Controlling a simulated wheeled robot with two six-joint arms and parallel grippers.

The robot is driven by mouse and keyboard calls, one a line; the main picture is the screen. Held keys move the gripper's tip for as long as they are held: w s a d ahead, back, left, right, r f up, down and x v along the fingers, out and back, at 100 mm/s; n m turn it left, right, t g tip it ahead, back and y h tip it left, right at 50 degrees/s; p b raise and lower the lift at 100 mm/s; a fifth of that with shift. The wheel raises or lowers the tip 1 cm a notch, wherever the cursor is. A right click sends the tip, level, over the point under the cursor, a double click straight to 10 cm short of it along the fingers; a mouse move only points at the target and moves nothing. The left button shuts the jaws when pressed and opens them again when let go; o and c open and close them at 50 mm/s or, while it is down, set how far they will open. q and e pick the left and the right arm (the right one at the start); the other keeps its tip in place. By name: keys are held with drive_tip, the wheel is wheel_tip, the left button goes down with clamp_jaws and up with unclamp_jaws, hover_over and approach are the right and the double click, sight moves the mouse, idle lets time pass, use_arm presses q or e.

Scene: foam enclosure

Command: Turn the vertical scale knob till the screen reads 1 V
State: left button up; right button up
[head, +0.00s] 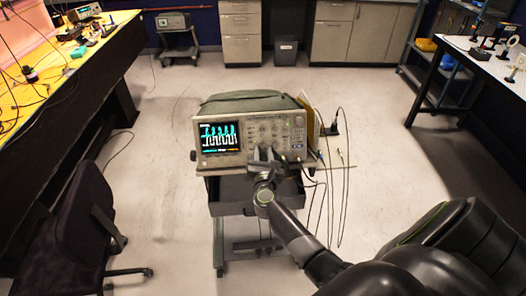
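The oscilloscope (244,155) stands on a small cart, its front facing me. My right gripper (264,155) is at the lower part of the panel, in front of the controls. The gripper covers some knobs, so I cannot tell which knob it is at or whether it touches one. Its fingertips are too small to judge their opening. My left gripper is out of view.
The cart (231,208) has a dark drawer and cables hanging at its right. A black chair (82,228) is at the left front. Benches stand along the left (75,75) and right (487,63) sides. The floor around the cart is mostly clear.

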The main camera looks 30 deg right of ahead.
drive_tip(key=shift+w+d, duration=0.2)
drive_tip(key=shift+w, duration=0.15)
clamp_jaws()
drive_tip(key=shift+n, duration=0.3)
drive_tip(key=shift+s+d+n+t+y+p, duration=0.1)
drive_tip(key=shift+n+t+y+p, duration=0.25)
drive_tip(key=shift+n, duration=0.6)
drive_tip(key=shift+s+d+n+t+y+p, duration=0.15)
drive_tip(key=shift+n+y, duration=0.4)
drive_tip(key=shift+n, duration=0.4)
drive_tip(key=shift+n+y+p, duration=0.4)
drive_tip(key=shift+n+y, duration=0.3)
drive_tip(key=shift+n, duration=0.9)
